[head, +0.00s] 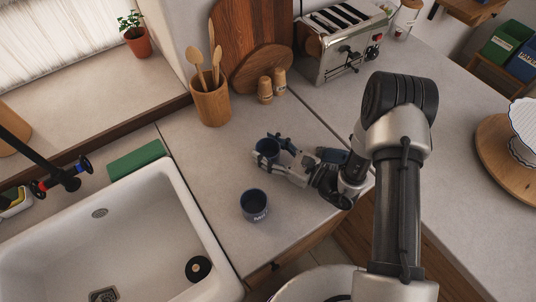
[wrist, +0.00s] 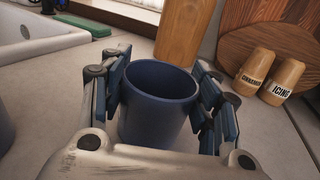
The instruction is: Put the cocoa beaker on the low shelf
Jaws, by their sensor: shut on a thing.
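My gripper (head: 272,153) is shut on a dark blue beaker (head: 267,146), with a finger on each side of it. In the wrist view the same beaker (wrist: 157,110) is upright and looks empty, with blue finger pads against its sides. Its label is not visible, and I cannot tell whether its base touches the counter. A second dark blue beaker (head: 254,206) stands upright on the counter near the sink, with pale lettering too small to read. I cannot tell which of the two is the cocoa beaker. No shelf is clearly identifiable as the low shelf.
A wooden utensil pot (head: 210,103), two wooden shakers (head: 265,90) and cutting boards stand behind my gripper. A toaster (head: 345,45) is at the back. The white sink (head: 130,235) is at left. Green and blue boxes (head: 507,40) sit on wooden shelving at upper right.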

